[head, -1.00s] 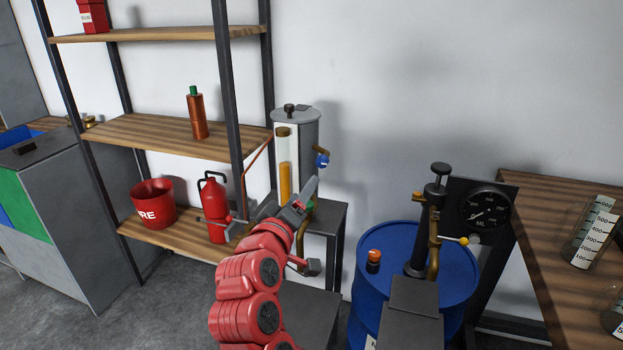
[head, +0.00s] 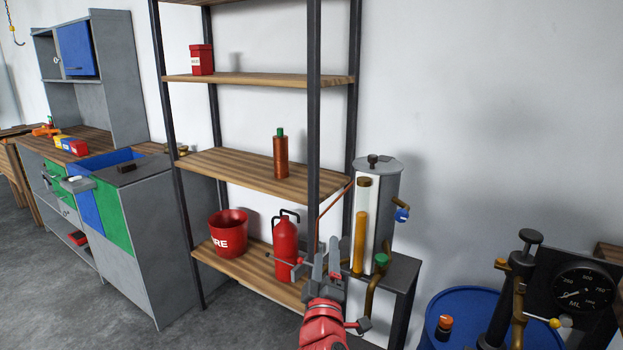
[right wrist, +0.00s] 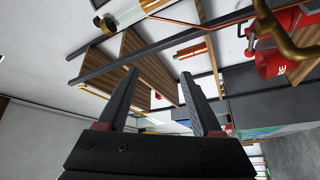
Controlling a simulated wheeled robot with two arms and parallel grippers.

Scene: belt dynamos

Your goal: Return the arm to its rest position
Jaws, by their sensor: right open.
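My right arm is red and comes in from the bottom of the head view. Its grey gripper (head: 333,262) points up, in front of the lower shelf and left of the glass-fronted cylinder (head: 361,230) in the picture. In the right wrist view the two dark fingers (right wrist: 158,92) stand apart with nothing between them. My left gripper does not show.
A shelf rack (head: 245,175) holds a red fire bucket (head: 228,233), a red extinguisher (head: 286,245) and a copper bottle (head: 280,158). A blue drum (head: 470,310) and a dial gauge (head: 584,292) stand at the right. Grey floor (head: 90,310) lies open at lower left.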

